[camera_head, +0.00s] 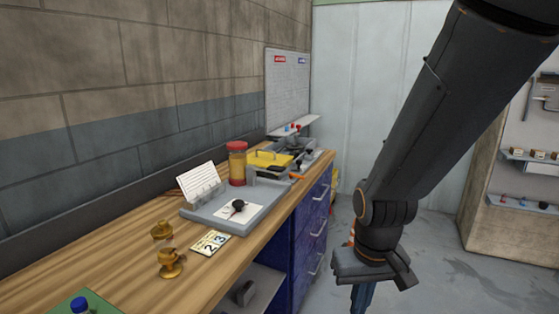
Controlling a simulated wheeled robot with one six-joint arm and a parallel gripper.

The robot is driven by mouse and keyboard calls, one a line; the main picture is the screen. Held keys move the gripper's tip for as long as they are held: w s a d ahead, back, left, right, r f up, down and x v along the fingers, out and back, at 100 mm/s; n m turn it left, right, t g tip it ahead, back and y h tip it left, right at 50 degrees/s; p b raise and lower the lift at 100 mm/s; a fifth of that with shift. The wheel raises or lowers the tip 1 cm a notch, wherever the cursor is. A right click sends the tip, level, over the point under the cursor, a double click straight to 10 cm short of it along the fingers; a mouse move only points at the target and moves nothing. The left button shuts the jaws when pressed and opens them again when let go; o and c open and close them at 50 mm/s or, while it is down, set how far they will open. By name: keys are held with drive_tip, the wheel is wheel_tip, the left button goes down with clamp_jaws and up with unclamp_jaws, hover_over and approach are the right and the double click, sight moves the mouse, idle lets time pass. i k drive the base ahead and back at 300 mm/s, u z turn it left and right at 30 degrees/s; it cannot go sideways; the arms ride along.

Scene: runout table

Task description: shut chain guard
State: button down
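A yellow cover with a handle (268,158), which may be the chain guard, is at the far part of the wooden bench, by a grey metal unit (305,158). It is small in the view, and I cannot tell whether it is open or shut. My gripper (362,296) hangs pointing down at the right, in front of the bench and over the floor side. It is well apart from the yellow cover. Its fingertips are dark and partly cut off by the lower edge, so their opening is unclear.
On the wooden bench (130,262) stand a grey tray (262,213), a red-and-yellow jar (237,163), brass pieces (171,262), a number card (211,243) and a green item (82,304). Blue drawers (311,232) with handles face the floor. Shelves stand right (530,155).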

sight(263, 158)
drive_tip(key=z, duration=0.25)
drive_tip(key=i, duration=1)
drive_tip(key=u, duration=0.4)
